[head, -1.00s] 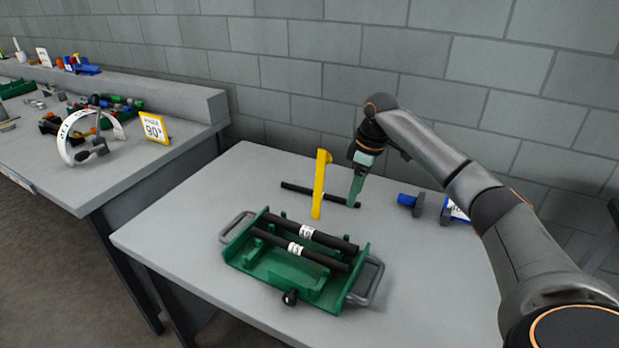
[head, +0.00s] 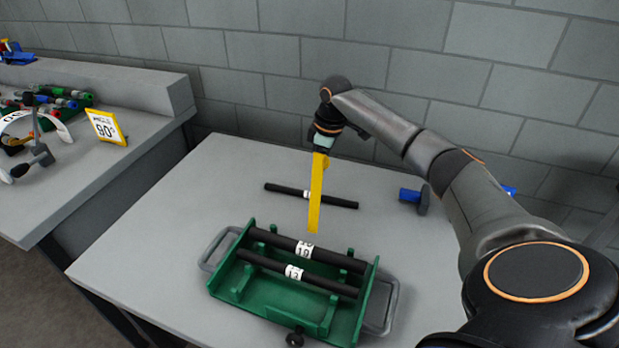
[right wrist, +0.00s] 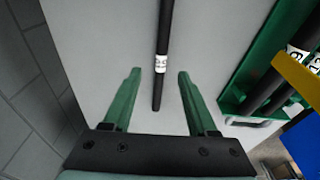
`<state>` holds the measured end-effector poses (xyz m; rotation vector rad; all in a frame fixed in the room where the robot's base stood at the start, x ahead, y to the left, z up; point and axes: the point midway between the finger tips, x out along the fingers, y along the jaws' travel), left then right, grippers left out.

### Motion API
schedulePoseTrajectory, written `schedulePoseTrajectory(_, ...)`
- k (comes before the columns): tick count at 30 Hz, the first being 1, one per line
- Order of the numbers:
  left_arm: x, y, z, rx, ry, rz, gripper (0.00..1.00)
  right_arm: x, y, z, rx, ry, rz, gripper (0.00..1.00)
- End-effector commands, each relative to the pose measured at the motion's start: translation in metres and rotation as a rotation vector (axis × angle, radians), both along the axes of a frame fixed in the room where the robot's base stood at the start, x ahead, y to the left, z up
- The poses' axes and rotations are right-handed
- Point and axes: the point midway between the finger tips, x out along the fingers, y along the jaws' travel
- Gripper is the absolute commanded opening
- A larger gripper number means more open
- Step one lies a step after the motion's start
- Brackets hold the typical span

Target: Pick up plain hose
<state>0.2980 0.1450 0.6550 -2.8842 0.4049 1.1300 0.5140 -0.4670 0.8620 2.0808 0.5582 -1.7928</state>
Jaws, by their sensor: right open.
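A thin black hose (head: 335,201) with a white label lies alone on the grey table, behind the green tray. In the right wrist view the hose (right wrist: 165,30) runs lengthwise between the fingertips, its near end reaching back between the fingers. My right gripper (right wrist: 159,73) is open and empty, pointing down over the hose; the gap between is hard to judge. Two more labelled black hoses (head: 325,256) (head: 268,264) lie in the tray. My left gripper is not in view.
The green tray (head: 228,283) with grey handles stands at the table's front. A blue and dark fitting (head: 411,196) lies right of the loose hose. A yellow-framed 90° sign (head: 105,127) stands on the left bench. A block wall rises behind the table.

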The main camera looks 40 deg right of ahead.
Motion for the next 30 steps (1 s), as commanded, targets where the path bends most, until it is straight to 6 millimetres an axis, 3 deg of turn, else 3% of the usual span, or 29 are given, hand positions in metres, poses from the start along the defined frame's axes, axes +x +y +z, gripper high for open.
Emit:
schedulePoseTrajectory(8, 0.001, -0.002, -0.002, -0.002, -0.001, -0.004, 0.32, 0.004, 0.004, -0.025, 0.001, 0.000, 0.000, 0.58)
schedulePoseTrajectory(16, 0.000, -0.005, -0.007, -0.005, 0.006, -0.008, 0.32, 0.013, 0.011, -0.062, 0.000, 0.000, -0.001, 0.58)
schedulePoseTrajectory(26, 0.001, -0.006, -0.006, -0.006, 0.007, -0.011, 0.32, 0.014, 0.012, -0.068, 0.000, -0.001, 0.000, 0.58)
schedulePoseTrajectory(30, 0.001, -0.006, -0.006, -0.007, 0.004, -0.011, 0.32, 0.014, 0.012, -0.068, 0.000, -0.001, 0.000, 0.42)
